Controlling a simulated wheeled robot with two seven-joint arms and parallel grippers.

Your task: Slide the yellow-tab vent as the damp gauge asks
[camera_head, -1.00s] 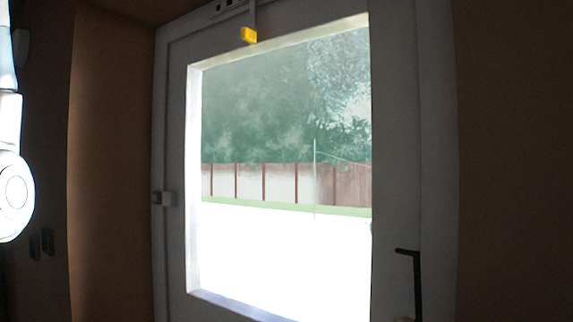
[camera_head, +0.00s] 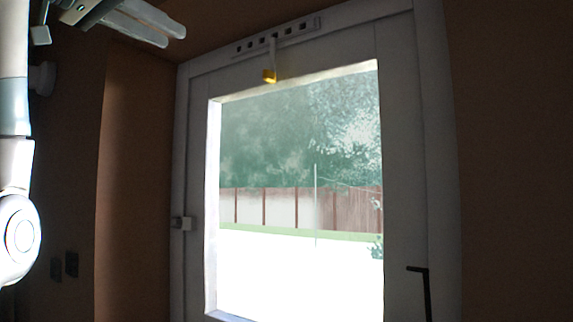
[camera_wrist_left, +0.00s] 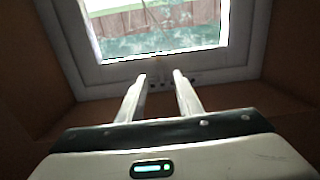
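The vent (camera_head: 300,30) is a pale strip with several dark slots on the top of the window frame. Its yellow tab (camera_head: 270,76) hangs below it on a thin pale stem, at the top edge of the glass. My left gripper (camera_head: 172,36) is at the top left, left of the vent and apart from it. In the left wrist view its two fingers (camera_wrist_left: 160,75) stand apart with nothing between them, pointing towards the frame and the slotted vent (camera_wrist_left: 192,78). I cannot make out a damp gauge or any reading. My right gripper is not in view.
The white-framed window (camera_head: 400,150) has a dark handle (camera_head: 425,290) at the lower right and a hinge (camera_head: 181,223) at the left. A brown side wall (camera_head: 140,180) stands left of it. Two dark plates (camera_head: 71,264) are on the far left wall.

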